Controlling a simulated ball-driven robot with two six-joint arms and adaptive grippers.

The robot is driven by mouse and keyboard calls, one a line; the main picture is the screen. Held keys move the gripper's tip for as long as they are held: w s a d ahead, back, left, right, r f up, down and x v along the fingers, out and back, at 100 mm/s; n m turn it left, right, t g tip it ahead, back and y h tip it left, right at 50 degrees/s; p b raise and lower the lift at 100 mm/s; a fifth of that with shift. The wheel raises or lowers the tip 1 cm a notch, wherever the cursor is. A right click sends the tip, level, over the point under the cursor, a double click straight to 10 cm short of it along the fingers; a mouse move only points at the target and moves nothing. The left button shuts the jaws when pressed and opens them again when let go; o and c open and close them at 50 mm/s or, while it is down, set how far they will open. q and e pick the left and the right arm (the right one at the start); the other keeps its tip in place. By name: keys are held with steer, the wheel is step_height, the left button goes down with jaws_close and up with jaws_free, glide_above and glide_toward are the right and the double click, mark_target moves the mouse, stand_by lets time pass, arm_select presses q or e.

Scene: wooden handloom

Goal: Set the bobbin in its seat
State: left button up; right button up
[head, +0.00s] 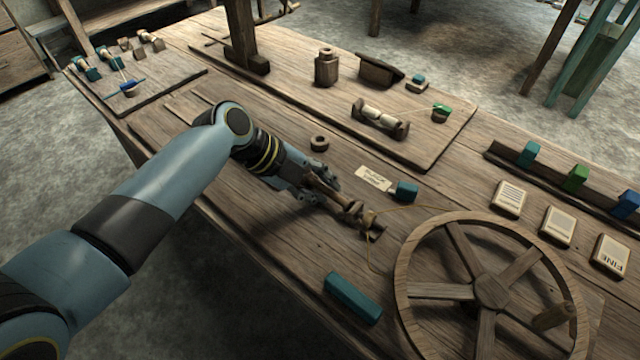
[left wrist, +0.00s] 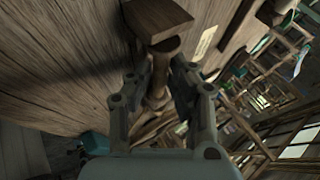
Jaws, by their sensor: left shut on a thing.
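My left gripper (head: 318,186) is shut on a brown wooden piece with a narrow waist, which looks like the bobbin (left wrist: 157,88); in the head view the fingers partly hide it. In the left wrist view the bobbin stands between the two fingers of the left gripper (left wrist: 157,80), its far end at a flat wooden block (left wrist: 158,17). In the head view a small wooden stand (head: 372,229), perhaps the seat, is just beyond the fingers, beside the wheel. I cannot tell whether the bobbin rests in it. My right gripper is not in view.
A large spoked wooden wheel (head: 452,246) stands at the right front, with a thin cord near the stand. A teal block (head: 352,298) lies in front; a smaller teal block (head: 405,191) and a paper label (head: 373,179) lie behind. A wooden ring (head: 319,143) lies behind the gripper.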

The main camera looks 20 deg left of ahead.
arm_select(q)
steer(key=o, duration=0.8)
steer(key=shift+o, duration=0.2)
steer(key=v, duration=1.2)
steer(key=shift+s, duration=0.1)
